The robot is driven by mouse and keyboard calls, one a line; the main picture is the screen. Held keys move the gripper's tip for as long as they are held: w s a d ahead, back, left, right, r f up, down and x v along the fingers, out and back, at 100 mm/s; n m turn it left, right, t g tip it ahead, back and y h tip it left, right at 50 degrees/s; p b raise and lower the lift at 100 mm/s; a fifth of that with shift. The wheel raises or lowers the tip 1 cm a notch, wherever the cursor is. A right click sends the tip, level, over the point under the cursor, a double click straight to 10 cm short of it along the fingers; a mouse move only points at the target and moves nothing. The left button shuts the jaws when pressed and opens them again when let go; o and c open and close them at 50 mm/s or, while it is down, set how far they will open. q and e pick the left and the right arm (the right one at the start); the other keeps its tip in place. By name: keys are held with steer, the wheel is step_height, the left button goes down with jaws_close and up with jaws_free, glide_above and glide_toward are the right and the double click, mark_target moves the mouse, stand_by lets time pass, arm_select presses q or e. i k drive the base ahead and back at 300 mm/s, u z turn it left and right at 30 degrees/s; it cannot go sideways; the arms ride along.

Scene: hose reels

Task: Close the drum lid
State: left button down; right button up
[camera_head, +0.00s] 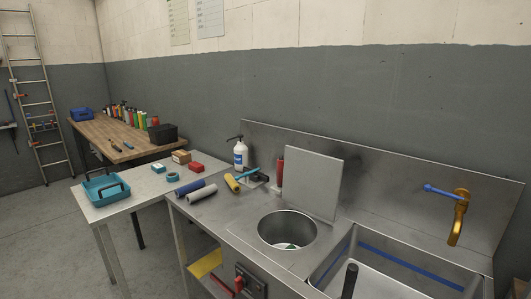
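The drum (287,230) is a round steel opening set into the metal counter, with something white and green at its bottom. Its lid (313,182) is a flat grey square panel. It stands open, nearly upright, at the back edge of the opening. Neither of my grippers can be made out in this view.
A steel sink (395,272) with a brass tap (459,218) lies to the right. A pump bottle (240,154), yellow roll (232,183) and red cylinder (279,172) are left of the lid. A red-handled switch (241,284) is on the counter front.

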mark_target(311, 181)
steer(key=u, duration=0.8)
steer(key=i, duration=1.05)
steer(key=z, duration=2.05)
